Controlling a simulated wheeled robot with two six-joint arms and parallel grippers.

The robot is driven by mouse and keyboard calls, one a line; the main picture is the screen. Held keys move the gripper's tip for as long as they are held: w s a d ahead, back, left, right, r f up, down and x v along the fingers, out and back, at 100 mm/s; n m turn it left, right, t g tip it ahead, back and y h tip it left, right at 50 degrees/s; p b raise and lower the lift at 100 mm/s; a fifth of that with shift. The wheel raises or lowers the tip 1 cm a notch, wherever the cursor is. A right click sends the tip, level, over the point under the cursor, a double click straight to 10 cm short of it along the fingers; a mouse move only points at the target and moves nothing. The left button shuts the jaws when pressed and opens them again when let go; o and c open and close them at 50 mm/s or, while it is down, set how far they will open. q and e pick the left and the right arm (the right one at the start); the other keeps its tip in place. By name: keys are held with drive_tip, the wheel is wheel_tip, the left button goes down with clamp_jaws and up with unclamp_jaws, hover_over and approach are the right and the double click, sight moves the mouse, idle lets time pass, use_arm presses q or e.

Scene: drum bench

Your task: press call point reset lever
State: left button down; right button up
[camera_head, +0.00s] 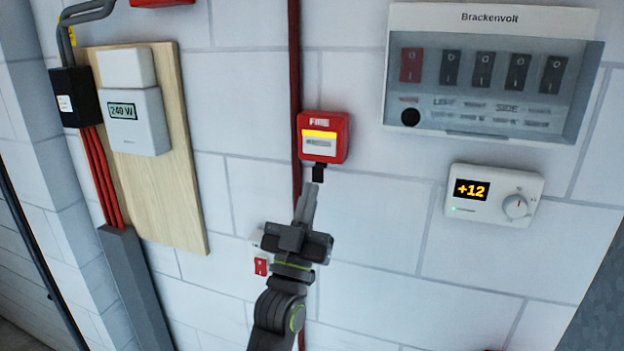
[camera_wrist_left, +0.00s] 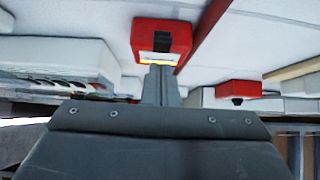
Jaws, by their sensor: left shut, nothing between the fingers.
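The red fire call point (camera_head: 323,137) is mounted on the white block wall, with a yellow band and a pale panel on its front. A small black lever (camera_head: 319,172) hangs below its lower edge. My left gripper (camera_head: 312,186) is shut and empty, its fingertips just under the lever; I cannot tell whether they touch it. My right gripper is not in view.
A white breaker panel (camera_head: 490,127) and a thermostat (camera_head: 492,195) are on the wall to the right. A meter (camera_head: 134,120) on a wooden board (camera_head: 190,190) is to the left. A red pipe (camera_head: 294,60) runs behind the call point. A red switch (camera_head: 261,267) sits beside my wrist.

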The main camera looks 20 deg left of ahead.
use_arm(q)
drive_tip(key=shift+w+p, duration=0.4)
drive_tip(key=shift+w, duration=0.5)
